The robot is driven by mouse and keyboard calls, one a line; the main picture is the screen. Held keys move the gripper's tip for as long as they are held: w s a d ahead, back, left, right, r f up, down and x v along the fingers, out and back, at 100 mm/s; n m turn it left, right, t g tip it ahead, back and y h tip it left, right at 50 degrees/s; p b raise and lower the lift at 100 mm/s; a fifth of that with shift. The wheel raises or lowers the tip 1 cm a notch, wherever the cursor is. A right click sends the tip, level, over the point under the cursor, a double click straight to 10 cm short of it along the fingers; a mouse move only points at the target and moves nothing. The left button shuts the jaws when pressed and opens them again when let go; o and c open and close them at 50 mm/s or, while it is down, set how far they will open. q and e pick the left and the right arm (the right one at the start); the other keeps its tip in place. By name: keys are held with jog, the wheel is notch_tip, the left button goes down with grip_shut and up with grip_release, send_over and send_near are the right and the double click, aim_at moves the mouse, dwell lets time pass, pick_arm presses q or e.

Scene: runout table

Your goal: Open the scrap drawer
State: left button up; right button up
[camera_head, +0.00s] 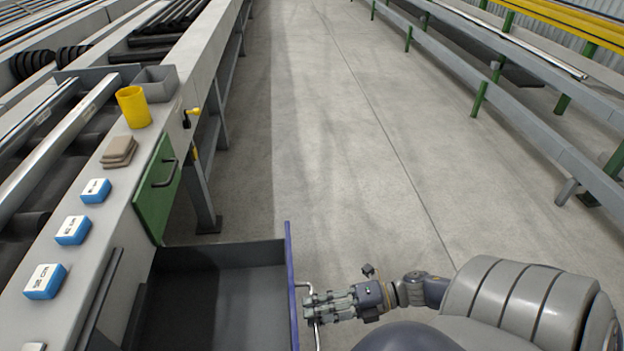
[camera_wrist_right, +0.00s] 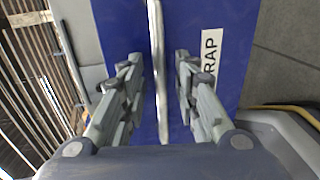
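The scrap drawer (camera_head: 220,256) stands pulled far out from the bench, its dark, empty-looking inside showing from above. Its blue front also fills much of the right wrist view (camera_wrist_right: 210,18), with a white label reading "RAP" (camera_wrist_right: 209,58) partly hidden by a finger. The drawer's metal bar handle (camera_head: 317,339) is on the outer face. My right gripper (camera_head: 310,306) is at this handle. In the right wrist view its fingers are open on both sides of the handle (camera_wrist_right: 158,100), with visible gaps. My left gripper is not in view.
A closed green drawer (camera_head: 156,192) sits farther along the bench. On the bench top are blue-and-white boxes (camera_head: 73,230), brown pads (camera_head: 119,152), a yellow cup (camera_head: 133,107) and a grey bin (camera_head: 156,84). The concrete floor (camera_head: 350,170) is clear up to the rack at right.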

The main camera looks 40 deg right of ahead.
jog(key=v, duration=1)
jog(key=shift+s+d, duration=0.15)
jog(key=shift+d, duration=0.15)
jog(key=shift+r, duration=0.1)
